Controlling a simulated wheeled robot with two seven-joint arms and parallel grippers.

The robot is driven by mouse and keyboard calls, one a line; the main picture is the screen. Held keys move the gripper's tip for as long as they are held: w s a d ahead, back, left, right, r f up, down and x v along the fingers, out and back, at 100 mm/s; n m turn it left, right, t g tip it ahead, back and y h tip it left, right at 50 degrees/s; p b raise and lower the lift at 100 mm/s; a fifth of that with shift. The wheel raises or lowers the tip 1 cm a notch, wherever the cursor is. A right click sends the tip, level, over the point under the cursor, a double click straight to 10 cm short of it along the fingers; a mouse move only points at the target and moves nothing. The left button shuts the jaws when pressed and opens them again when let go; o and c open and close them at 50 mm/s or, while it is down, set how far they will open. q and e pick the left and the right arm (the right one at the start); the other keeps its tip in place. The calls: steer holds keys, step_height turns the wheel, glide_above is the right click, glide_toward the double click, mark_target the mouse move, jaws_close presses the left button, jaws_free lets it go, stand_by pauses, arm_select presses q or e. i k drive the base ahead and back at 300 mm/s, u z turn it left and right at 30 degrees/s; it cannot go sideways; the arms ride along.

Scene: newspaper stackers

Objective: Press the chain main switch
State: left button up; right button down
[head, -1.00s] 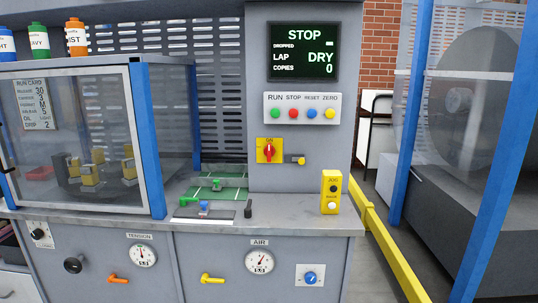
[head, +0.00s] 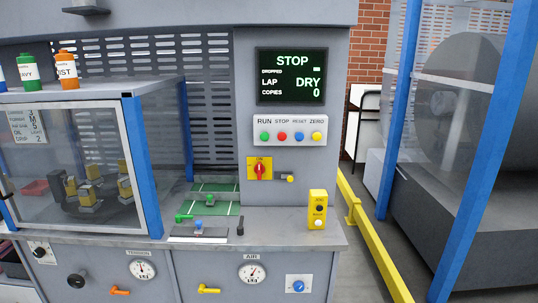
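A red rotary switch (head: 259,170) on a yellow plate is mounted on the grey upright panel, below the row of buttons. Its red handle looks upright. No label reading "chain" can be made out, so I cannot tell for certain that this is the chain main switch. A small grey piece with a yellow end (head: 290,179) sits just right of the plate. Above are a button strip (head: 290,130) with green, red, blue and yellow buttons, and a screen (head: 291,76) reading STOP, DRY and copies 0. Neither of my grippers shows.
A yellow jog box (head: 318,210) stands on the counter's right end. A glazed guard (head: 80,165) with a blue post is at left. Gauges and knobs line the front. A yellow rail (head: 372,235) and a large roller machine (head: 470,100) are at right.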

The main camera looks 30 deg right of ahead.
mark_target(260, 169)
steer(key=z, duration=0.6)
steer(key=i, duration=1.15)
steer(key=u, duration=0.65)
